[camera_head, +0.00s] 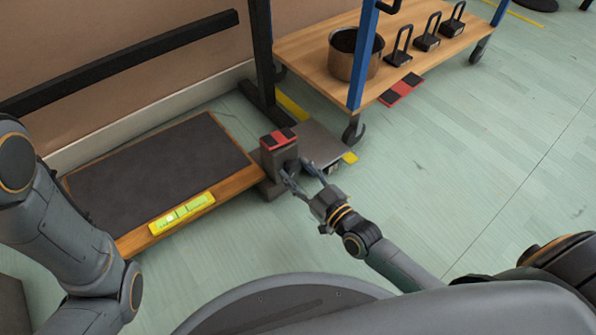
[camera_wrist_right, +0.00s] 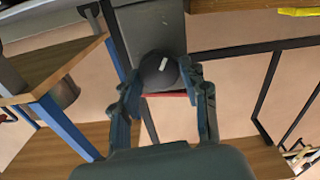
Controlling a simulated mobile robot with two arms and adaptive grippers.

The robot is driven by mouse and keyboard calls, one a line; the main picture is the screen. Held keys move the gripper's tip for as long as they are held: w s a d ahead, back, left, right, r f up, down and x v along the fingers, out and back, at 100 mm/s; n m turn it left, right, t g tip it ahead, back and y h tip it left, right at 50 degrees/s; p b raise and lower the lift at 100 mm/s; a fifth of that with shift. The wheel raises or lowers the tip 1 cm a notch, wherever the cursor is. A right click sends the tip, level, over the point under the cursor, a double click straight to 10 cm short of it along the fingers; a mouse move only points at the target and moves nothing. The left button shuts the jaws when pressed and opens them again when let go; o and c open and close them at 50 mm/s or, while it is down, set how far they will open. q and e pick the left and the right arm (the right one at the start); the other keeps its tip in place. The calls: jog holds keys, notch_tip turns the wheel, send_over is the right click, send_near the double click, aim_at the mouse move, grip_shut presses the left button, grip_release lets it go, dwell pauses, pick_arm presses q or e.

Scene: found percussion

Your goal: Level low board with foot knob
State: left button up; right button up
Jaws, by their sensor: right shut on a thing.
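The low board (camera_head: 150,170) lies on the floor at left in the head view, with a dark top and a wooden edge. A yellow level (camera_head: 181,213) rests on its front edge; its bubble is too small to read. A grey foot block (camera_head: 270,158) with a red and black top stands at the board's right end. Its dark round knob (camera_head: 291,167) faces my right gripper (camera_head: 303,175). In the right wrist view the knob (camera_wrist_right: 158,68) shows a white mark and sits between the fingers, which are shut on it. My left arm shows, but its gripper is out of view.
A wheeled wooden cart (camera_head: 310,55) with blue posts stands behind, carrying a metal pot (camera_head: 350,60) and several black handled blocks. A grey plate (camera_head: 318,145) lies on the floor just right of the foot block. Green floor at right is open.

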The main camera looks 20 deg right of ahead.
dwell(0.9)
jog(key=o, duration=1.1)
jog(key=v, duration=1.2)
